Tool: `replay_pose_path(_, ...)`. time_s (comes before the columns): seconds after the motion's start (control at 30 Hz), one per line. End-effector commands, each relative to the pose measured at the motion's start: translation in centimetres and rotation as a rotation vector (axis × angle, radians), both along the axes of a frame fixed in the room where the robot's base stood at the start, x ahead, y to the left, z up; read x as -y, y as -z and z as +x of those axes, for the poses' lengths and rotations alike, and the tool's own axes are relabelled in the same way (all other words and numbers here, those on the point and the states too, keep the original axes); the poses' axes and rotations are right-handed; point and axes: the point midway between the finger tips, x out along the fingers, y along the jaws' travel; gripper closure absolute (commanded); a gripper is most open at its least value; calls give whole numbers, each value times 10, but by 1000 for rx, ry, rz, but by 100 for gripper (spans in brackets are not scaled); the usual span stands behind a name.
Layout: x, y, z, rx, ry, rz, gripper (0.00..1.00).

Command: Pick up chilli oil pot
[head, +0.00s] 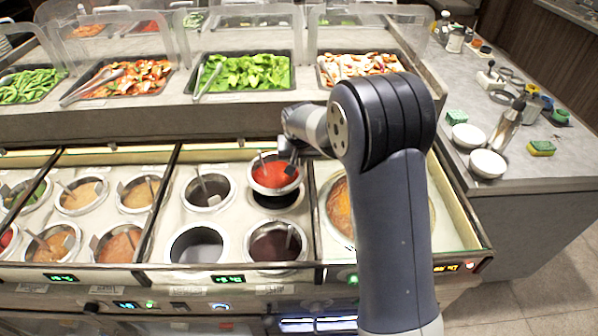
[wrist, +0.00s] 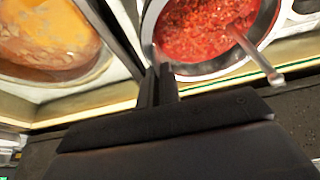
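The chilli oil pot (head: 275,176) is a round metal pot of red chilli with a spoon in it. In the head view it sits raised above a dark open well (head: 277,200). In the wrist view the chilli oil pot (wrist: 210,35) fills the top right, its spoon handle lying over the rim. My gripper (head: 290,160) is at the pot's right rim in the head view. In the wrist view my gripper's fingers (wrist: 158,84) are close together on the near rim. The fingertips are partly hidden at the rim.
Left of the pot is a dark sauce pot (head: 208,190). In front are another dark sauce pot (head: 275,244) and an empty-looking well (head: 197,245). A large orange pot (head: 340,207) is to the right, behind a divider. Food trays (head: 243,73) stand behind.

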Motion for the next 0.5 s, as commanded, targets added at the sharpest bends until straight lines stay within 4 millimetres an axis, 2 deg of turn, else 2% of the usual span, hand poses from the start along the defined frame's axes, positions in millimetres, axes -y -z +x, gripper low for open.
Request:
replay_pose_path(0.03, -1, -14, 2, 11, 1, 5, 100)
replay_pose_path(0.2, -1, -47, 2, 11, 1, 5, 100)
replay_pose_path(0.5, -1, -95, 2, 9, 2, 4, 100)
